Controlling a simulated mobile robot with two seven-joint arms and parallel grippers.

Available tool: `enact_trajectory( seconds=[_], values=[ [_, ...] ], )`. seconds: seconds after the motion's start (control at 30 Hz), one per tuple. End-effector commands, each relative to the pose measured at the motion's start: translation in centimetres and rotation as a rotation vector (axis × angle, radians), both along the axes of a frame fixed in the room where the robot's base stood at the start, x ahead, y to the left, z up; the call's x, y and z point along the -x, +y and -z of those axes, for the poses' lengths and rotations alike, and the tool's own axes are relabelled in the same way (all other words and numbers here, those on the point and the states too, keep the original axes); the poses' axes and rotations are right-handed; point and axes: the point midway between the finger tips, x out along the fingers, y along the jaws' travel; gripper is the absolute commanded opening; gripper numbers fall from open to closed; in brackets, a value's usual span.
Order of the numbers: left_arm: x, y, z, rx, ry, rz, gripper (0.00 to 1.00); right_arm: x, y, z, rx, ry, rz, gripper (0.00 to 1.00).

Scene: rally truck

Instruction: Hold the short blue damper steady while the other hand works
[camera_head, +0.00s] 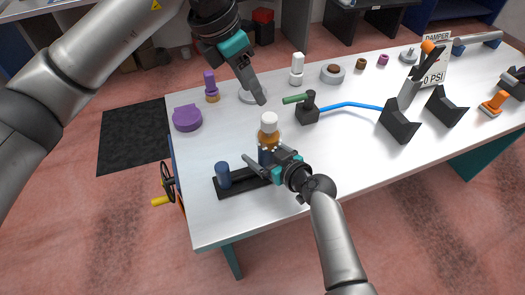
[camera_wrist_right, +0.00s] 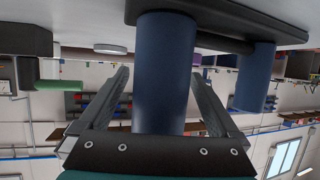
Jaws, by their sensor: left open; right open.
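A blue cylinder (camera_head: 264,157), which I take to be the short blue damper, stands upright at the right end of a black base (camera_head: 240,186). A gold part and a white cap (camera_head: 269,118) sit above it. My right gripper (camera_head: 266,160) is open, with its fingers around the cylinder and hiding part of it. In the right wrist view the blue cylinder (camera_wrist_right: 165,70) stands between the two open fingers (camera_wrist_right: 163,90), with gaps visible on both sides. My left gripper (camera_head: 258,95) is open and empty, above and behind the white cap, pointing down.
A second blue cylinder (camera_head: 222,175) stands at the base's left end. A black block with a green handle (camera_head: 307,110) and blue hose lies to the right. A purple round part (camera_head: 187,118) lies on the left. The table's front right (camera_head: 390,175) is clear.

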Motion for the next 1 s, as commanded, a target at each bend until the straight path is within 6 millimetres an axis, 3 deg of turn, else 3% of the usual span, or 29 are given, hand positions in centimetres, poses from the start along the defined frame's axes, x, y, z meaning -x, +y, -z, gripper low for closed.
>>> enact_trajectory(
  seconds=[0.37, 1.0],
  values=[
    [0.0, -0.01, 0.0, 0.0, 0.0, 0.0, 0.5, -0.2, 0.12, 0.09, 0.0, 0.0, 0.0, 0.95],
    [0.0, 0.0, 0.0, 0.0, 0.0, 0.0, 0.5, -0.18, 0.08, 0.1, 0.001, 0.001, 0.0, 0.23]
  ],
)
